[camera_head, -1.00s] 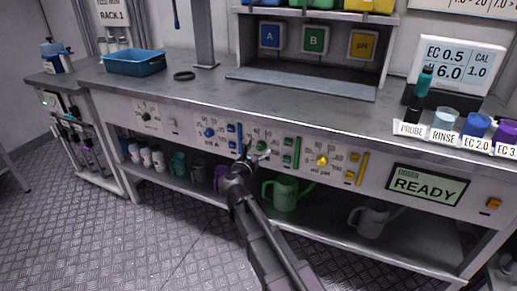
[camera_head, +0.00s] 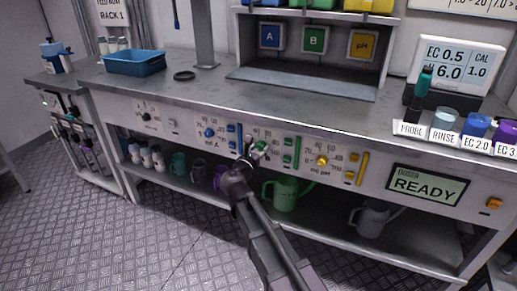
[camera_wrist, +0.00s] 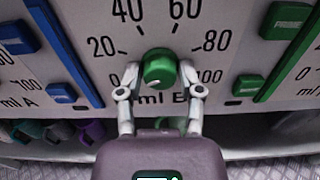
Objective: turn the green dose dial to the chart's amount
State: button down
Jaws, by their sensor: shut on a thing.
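The green dose dial (camera_wrist: 160,68) is a round knob on the bench's front panel, in the wrist view under a scale printed 0 to 100 and above the label "ml B". A pale mark shows on its lower left side, toward the 0. My gripper (camera_wrist: 161,76) is shut on the dial, one finger at its left and one at its right. In the head view my gripper (camera_head: 254,151) covers much of the dial. A wall chart (camera_head: 470,7) is cut off at the top right, and its amounts cannot be read.
A blue dial (camera_head: 210,132) is to the left on the panel and a yellow dial (camera_head: 321,161) to the right. Green buttons (camera_head: 289,143) sit close beside the green dial. The doser screen (camera_head: 427,186) reads READY. Mugs, including a green one (camera_head: 285,194), stand on the shelf below.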

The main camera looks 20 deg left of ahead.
jog(key=shift+w+m, duration=0.1)
jog(key=shift+m, duration=0.3)
dwell(0.5)
jog(key=m, duration=0.2)
jog(key=shift+m, duration=0.3)
jog(key=m, duration=0.3)
jog(key=shift+m, duration=0.3)
jog(key=m, duration=0.6)
jog(key=shift+w, duration=0.1)
jog(key=m, duration=0.6)
jog(key=shift+m, duration=0.3)
jog(key=c, duration=1.4)
grip_release()
jog(key=m, duration=0.7)
jog(key=c, duration=1.4)
grip_release()
jog(key=c, duration=1.4)
grip_release()
